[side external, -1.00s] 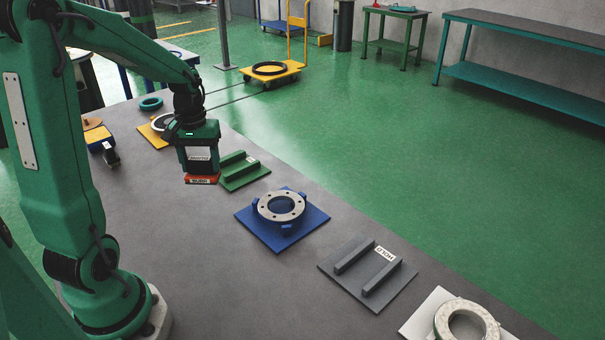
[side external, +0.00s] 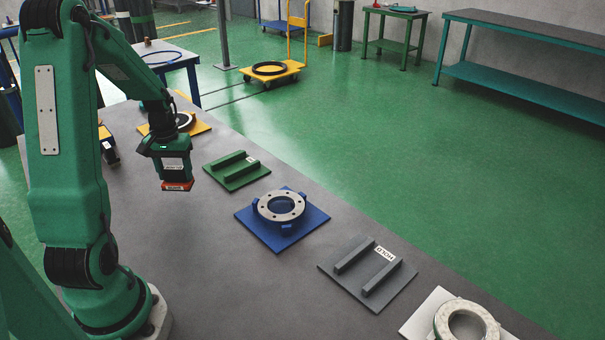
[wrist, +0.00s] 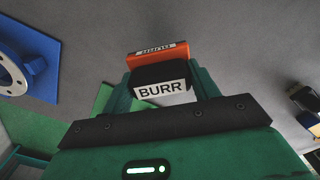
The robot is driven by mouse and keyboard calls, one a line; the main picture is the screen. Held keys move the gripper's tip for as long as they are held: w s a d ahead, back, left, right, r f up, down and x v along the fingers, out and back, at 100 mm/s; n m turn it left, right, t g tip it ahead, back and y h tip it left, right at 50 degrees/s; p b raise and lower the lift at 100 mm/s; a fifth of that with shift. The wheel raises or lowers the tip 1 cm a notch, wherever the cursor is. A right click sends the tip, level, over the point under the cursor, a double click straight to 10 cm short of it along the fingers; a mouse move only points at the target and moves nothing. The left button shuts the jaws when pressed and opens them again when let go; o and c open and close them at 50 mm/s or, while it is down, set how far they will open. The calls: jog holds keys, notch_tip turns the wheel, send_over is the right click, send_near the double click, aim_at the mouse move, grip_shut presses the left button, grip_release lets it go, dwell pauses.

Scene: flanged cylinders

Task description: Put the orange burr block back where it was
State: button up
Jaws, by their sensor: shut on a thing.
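My gripper (side external: 174,172) is shut on the orange burr block (side external: 177,187) and holds it above the grey bench top, left of the green plate. In the wrist view the block shows an orange part (wrist: 158,51) beyond a dark part with a white "BURR" label (wrist: 162,90), between my jaws. The green plate with two raised rails and a small white label (side external: 237,170) has nothing between its rails. The grey plate with two rails and a "HOLD" label (side external: 368,272) is also empty.
A blue fixture (side external: 282,220) holding a flanged ring stands between the green and grey plates. A white plate with a pale ring (side external: 466,322) is at the front right. A yellow plate (side external: 200,127) with a ring lies behind my gripper.

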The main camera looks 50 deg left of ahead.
aim_at(176, 183)
jog(key=shift+s+a+f, duration=0.15)
jog(key=shift+a+f, duration=0.05)
jog(key=shift+a, duration=0.1)
jog(key=shift+f, duration=0.1)
jog(key=shift+f, duration=1.9)
jog(key=shift+f, duration=0.15)
jog(key=o, duration=1)
jog(key=shift+c, duration=0.2)
notch_tip(176, 183, up, 12)
jog(key=shift+r, duration=0.15)
